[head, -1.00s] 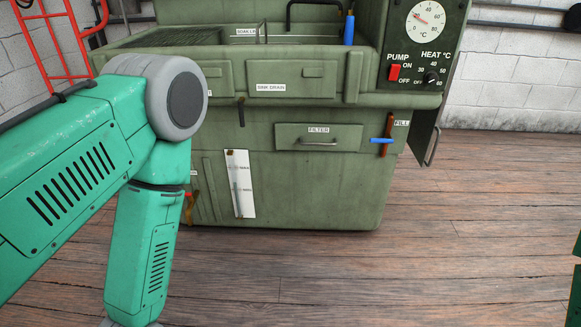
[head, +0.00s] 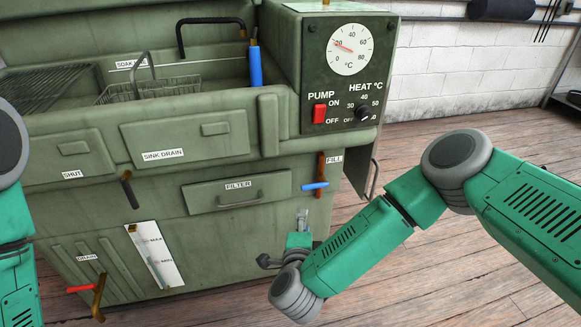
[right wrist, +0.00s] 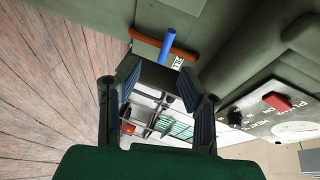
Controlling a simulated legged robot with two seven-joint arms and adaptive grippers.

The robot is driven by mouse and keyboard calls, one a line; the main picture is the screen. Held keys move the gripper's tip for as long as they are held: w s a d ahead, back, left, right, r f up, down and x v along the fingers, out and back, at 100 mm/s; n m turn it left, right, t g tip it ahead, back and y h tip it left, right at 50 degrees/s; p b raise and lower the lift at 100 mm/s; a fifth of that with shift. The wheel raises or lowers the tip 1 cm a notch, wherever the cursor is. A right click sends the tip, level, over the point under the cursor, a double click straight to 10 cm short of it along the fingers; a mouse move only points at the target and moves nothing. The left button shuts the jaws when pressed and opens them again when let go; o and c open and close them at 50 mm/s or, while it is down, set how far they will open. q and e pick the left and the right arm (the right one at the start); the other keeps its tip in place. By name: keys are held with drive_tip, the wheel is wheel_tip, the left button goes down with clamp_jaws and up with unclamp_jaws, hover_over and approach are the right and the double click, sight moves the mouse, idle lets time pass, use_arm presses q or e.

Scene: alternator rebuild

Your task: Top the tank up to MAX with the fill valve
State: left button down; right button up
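The fill valve's blue lever (head: 315,186) sits on a copper-brown pipe (head: 320,167) beside the FILL label, at the right of the green tank's (head: 220,225) front. The lever lies roughly level. The white sight gauge (head: 155,255) carries upper and lower marks; I cannot read its liquid level. My right gripper (head: 302,216) points up just below the lever, apparently apart from it. In the right wrist view the blue lever (right wrist: 168,45) and brown pipe (right wrist: 160,43) lie beyond the spread fingers (right wrist: 163,78), with nothing held. My left gripper is out of view.
A red-handled drain valve (head: 82,288) is at the tank's lower left. A filter drawer (head: 237,194) with a handle is left of the fill valve. The pump switch (head: 319,113) and heat knob (head: 363,113) are above it. Wooden floor (head: 440,285) lies open at right.

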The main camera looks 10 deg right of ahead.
sight(309, 187)
drive_tip(key=shift+m+h, duration=0.4)
drive_tip(key=shift+m, duration=0.1)
drive_tip(key=b+x, duration=0.1)
drive_tip(key=x, duration=0.4)
drive_tip(key=r+b+x, duration=0.1)
drive_tip(key=b+x, duration=0.1)
drive_tip(key=x, duration=0.2)
drive_tip(key=b+x, duration=0.2)
drive_tip(key=x, duration=0.3)
drive_tip(key=shift+w+d, duration=0.15)
drive_tip(key=shift+w, duration=0.3)
clamp_jaws()
